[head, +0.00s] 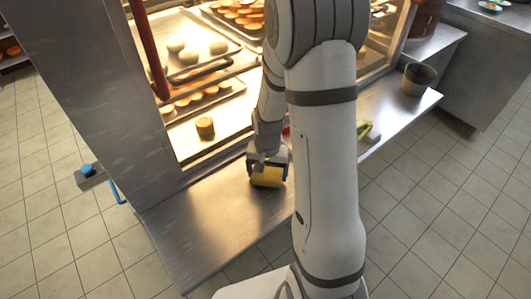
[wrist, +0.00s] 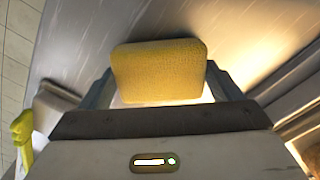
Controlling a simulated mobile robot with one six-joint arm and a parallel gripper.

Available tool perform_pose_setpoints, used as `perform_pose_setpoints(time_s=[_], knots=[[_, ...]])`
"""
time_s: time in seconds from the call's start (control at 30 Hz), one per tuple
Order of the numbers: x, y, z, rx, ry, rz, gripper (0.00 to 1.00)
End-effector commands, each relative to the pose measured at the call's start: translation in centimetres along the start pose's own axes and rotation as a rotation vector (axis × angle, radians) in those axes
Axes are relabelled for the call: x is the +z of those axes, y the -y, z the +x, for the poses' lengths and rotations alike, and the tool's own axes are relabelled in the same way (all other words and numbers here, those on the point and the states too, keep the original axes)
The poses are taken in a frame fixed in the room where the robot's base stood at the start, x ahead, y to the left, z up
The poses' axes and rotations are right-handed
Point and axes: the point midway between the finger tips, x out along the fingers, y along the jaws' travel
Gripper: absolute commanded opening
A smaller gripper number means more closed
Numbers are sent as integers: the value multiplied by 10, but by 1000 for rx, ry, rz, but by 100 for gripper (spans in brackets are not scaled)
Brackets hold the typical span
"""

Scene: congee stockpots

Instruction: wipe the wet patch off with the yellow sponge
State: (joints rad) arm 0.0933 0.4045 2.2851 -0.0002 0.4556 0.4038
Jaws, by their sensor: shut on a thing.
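The yellow sponge (head: 267,177) is in my gripper (head: 267,166), low over the steel ledge (head: 200,222) in front of the lit cabinet. In the wrist view the sponge (wrist: 160,70) fills the space between the two fingers (wrist: 160,84), which are shut on its sides. Whether the sponge touches the ledge I cannot tell. I cannot make out the wet patch. The ledge carries bright warm reflections, and my arm hides part of it.
The lit cabinet holds trays of baked goods (head: 190,52) and a brown cylinder (head: 205,128). A yellow-green object (head: 367,131) and a grey pot (head: 418,78) are on the ledge to the right. A red bar (head: 147,50) stands at the cabinet's left. The ledge's front left is clear.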

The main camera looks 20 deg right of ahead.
Motion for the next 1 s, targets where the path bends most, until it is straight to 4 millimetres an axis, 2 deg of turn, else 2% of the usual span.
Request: perform_pose_setpoints(time_s=[0.03,0.6,0.73,1.0], knots=[[-1,1,-21,-4,-8,-1,64],[0,2,-68,-2,-4,-4,64],[1,2,-75,-1,-3,-5,64],[1,2,-74,-1,-3,-5,64]])
